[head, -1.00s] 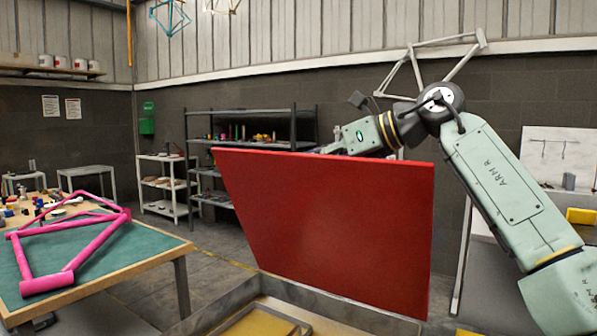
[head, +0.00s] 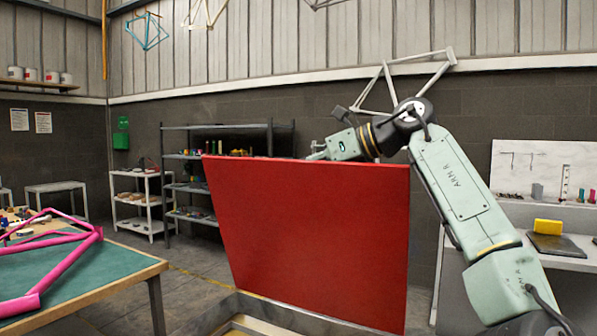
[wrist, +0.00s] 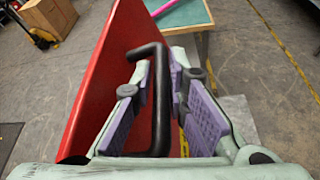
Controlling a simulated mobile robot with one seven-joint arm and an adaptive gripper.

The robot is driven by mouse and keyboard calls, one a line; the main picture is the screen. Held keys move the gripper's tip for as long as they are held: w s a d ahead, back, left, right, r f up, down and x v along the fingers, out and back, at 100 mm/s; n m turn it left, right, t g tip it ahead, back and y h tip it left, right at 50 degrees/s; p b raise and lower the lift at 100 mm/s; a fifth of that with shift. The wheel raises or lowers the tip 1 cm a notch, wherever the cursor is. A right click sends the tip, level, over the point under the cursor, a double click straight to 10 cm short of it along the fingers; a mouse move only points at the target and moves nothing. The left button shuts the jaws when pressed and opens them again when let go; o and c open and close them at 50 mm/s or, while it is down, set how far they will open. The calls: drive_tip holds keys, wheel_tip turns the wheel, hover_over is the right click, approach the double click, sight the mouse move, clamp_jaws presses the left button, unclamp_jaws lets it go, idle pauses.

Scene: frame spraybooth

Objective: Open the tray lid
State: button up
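The red tray lid (head: 310,240) stands steeply raised in the head view, its broad face towards me. The tray rim (head: 236,303) shows below it at the bottom edge; most of the tray is out of view. The lid also shows edge-on in the wrist view (wrist: 103,75), left of my gripper (wrist: 160,75). A black bar handle (wrist: 160,110) on the lid runs between my two purple-padded fingers. The fingers are apart, with gaps visible on both sides of the bar; contact at the tips is unclear. In the head view the lid partly hides my gripper.
A green-topped table (head: 105,273) with a pink bicycle frame (head: 62,272) stands at left. Shelves (head: 215,128) stand behind the lid. A bench (head: 565,248) with a yellow block (head: 548,226) is at right. A cardboard box (wrist: 47,15) shows in the wrist view.

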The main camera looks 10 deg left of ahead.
drive_tip(key=o, duration=0.3)
drive_tip(key=shift+o, duration=0.2)
drive_tip(key=v, duration=1.2)
drive_tip(key=shift+c, duration=0.5)
